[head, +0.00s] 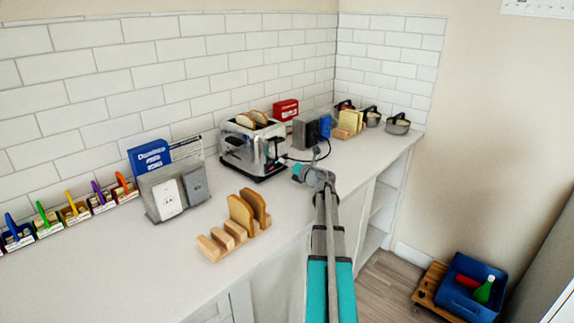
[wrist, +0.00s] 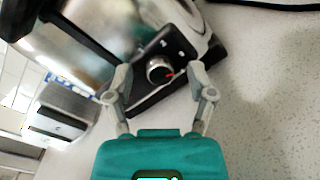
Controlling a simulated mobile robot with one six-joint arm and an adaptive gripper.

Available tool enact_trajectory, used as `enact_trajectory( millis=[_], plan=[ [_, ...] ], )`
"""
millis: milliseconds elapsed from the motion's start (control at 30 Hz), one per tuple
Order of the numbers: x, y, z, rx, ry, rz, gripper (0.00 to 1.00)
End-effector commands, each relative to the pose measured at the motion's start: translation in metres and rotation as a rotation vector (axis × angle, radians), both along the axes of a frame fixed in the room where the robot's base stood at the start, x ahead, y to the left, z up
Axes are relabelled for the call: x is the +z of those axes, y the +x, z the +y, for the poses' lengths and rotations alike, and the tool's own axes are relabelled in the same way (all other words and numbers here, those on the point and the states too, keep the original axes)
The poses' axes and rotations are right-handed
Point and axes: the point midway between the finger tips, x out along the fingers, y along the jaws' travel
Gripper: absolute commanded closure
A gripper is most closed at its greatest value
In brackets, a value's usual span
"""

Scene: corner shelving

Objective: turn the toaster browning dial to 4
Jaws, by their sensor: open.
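The chrome toaster (head: 254,147) stands on the white counter with slices of bread in its top. Its browning dial (wrist: 158,69) shows in the wrist view as a round silver knob with a red pointer mark, on a dark panel low on the toaster's end. The pointer aims to the right in that view; I cannot read the numbers. My gripper (wrist: 159,80) is open, with one finger on either side of the dial. I cannot tell whether the fingers touch it. In the head view my gripper (head: 303,166) is at the toaster's right end and the dial is hidden or too small to see.
A wooden rack (head: 228,236) with bread stands in front of the toaster. A dark box (head: 306,133) and a black cord (head: 318,156) lie behind my gripper. The counter right of the toaster is partly clear.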

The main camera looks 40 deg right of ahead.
Motion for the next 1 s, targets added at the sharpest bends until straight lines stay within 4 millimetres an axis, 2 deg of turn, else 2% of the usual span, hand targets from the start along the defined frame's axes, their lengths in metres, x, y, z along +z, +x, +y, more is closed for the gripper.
enact_trajectory(
  millis=[100, 400, 500, 767, 1000],
  plan=[
    [0.0000, -0.0002, 0.0000, 0.000, 0.000, 0.000, 0.30],
    [-0.0001, -0.0004, -0.0001, 0.000, 0.000, 0.000, 0.85],
    [0.0000, -0.0004, -0.0001, 0.000, 0.000, 0.000, 1.00],
    [0.0002, -0.0003, -0.0001, 0.001, 0.012, 0.001, 1.00],
    [0.0005, -0.0002, -0.0003, 0.000, 0.089, 0.007, 1.00]
  ],
)
